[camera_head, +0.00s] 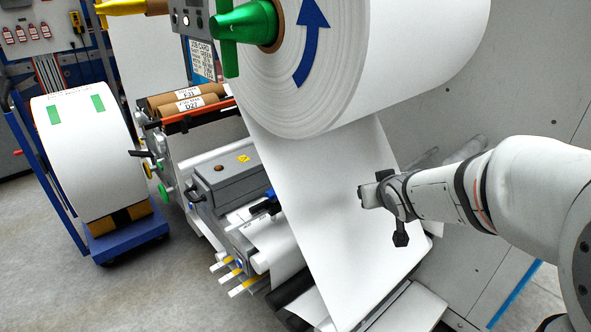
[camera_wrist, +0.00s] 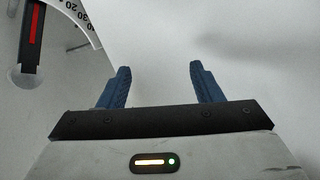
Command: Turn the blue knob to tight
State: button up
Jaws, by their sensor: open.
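My gripper (camera_wrist: 159,76) is open in the wrist view, its two blue fingers apart with only a pale blank surface between and beyond them. In the head view my gripper (camera_head: 368,195) is in front of the white paper web (camera_head: 325,215), pointing left. No blue knob shows clearly. A small blue part (camera_head: 270,193) shows at the left edge of the web, left of my gripper and apart from it; I cannot tell if it is the knob. No tight marking is readable.
A large white roll (camera_head: 330,90) with a blue arrow hangs above my gripper. A numbered scale (camera_wrist: 78,14) and a dark bar with a red stripe (camera_wrist: 32,40) are at upper left in the wrist view. A blue cart (camera_head: 125,237) stands at left on open floor.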

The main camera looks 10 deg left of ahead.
jog(key=w+a+f+n+t+y+b, duration=0.2)
jog(key=w+a+f+n+y+b, duration=0.15)
jog(key=w+a+f, duration=0.35)
jog(key=n+g+y+b, duration=0.3)
jog(key=n+y+b, duration=0.15)
jog(key=y, duration=0.55)
send_near(279, 196)
jog(key=x, duration=0.4)
jog(key=shift+w, duration=0.15)
jog(key=shift+a+y, duration=0.25)
jog(key=shift+a, duration=0.15)
jog(key=b+x, duration=0.1)
jog(key=x, duration=0.6)
jog(key=shift+r, duration=0.1)
jog(key=c, duration=1)
